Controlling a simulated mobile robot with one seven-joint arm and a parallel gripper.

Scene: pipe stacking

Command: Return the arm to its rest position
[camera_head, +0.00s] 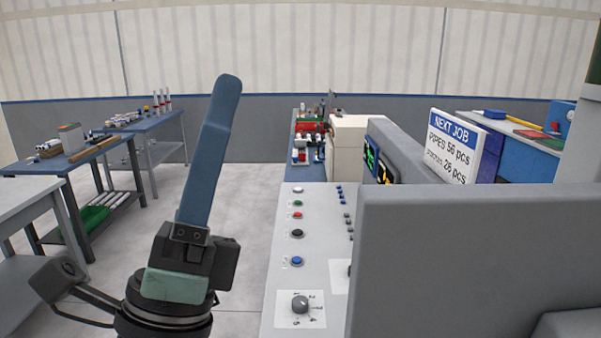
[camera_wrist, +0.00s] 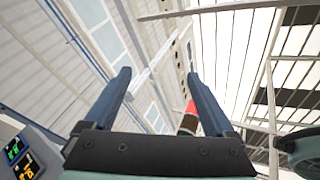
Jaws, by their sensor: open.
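My gripper (camera_wrist: 157,92) shows in the wrist view with its two blue fingers spread apart and nothing between them. In the head view my gripper (camera_head: 212,95) points upward at the left of centre. One blue finger shows there, and the other is hidden behind it. The gripper stands in the air to the left of a grey control panel (camera_head: 322,245), clear of it in the picture. The wrist view looks up at the ceiling (camera_wrist: 215,50) and windows.
Left, workbenches (camera_head: 75,160) hold pipes and parts. A "NEXT JOB" sign (camera_head: 455,145) stands at right, near a large grey block (camera_head: 465,260). A blue bench (camera_head: 308,172) with red parts stands beyond the panel. The floor (camera_head: 250,200) behind my gripper is clear.

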